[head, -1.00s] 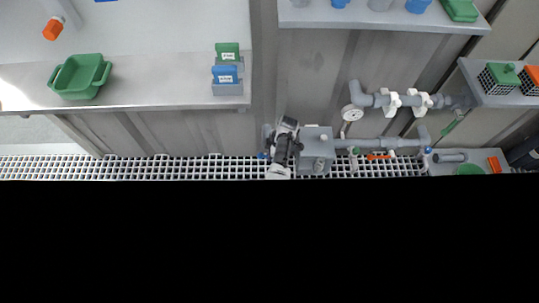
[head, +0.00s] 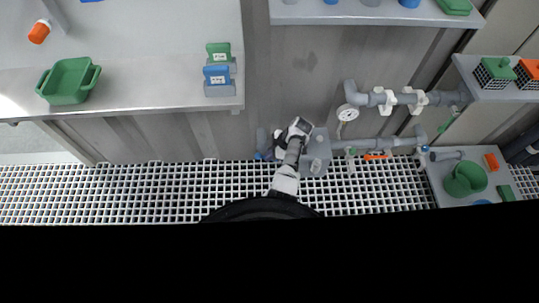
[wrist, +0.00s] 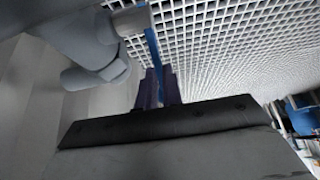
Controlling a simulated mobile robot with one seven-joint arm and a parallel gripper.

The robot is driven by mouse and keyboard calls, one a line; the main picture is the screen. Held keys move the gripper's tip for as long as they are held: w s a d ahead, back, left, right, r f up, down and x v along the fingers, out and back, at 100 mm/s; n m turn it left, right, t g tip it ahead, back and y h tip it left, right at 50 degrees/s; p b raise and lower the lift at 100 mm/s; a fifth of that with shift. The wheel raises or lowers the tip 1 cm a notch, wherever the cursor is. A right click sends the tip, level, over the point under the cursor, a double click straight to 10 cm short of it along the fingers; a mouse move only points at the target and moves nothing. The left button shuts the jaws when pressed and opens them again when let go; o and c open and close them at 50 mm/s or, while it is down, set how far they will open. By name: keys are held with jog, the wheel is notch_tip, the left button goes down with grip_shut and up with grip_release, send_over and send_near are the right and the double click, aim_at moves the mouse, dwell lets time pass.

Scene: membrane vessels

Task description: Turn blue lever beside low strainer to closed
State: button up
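The blue lever (wrist: 152,45) is a thin blue bar in the wrist view, on a grey pipe fitting (wrist: 95,45). Its near end runs down between the two dark purple fingers of my gripper (wrist: 159,88). The fingers are close together and the blue bar fills the narrow gap. In the head view my gripper (head: 284,140) is at the left end of the low pipe, beside a grey box-shaped body (head: 318,152) that looks like the low strainer. A small bit of blue (head: 259,155) shows left of it; my arm hides most of the lever there.
The low pipe (head: 370,144) runs right, with an orange handle (head: 377,156) and another blue handle (head: 425,149). A gauge (head: 347,113) hangs above. White grating (head: 130,190) covers the floor. A bench (head: 150,85) stands left and a low table (head: 435,185) right.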

jog(key=o, duration=0.5)
jog(key=shift+c, duration=0.2)
jog(key=v, duration=1.3)
jog(key=shift+d+r+p, duration=0.2)
jog(key=shift+r+p, duration=0.15)
jog(key=shift+p, duration=0.1)
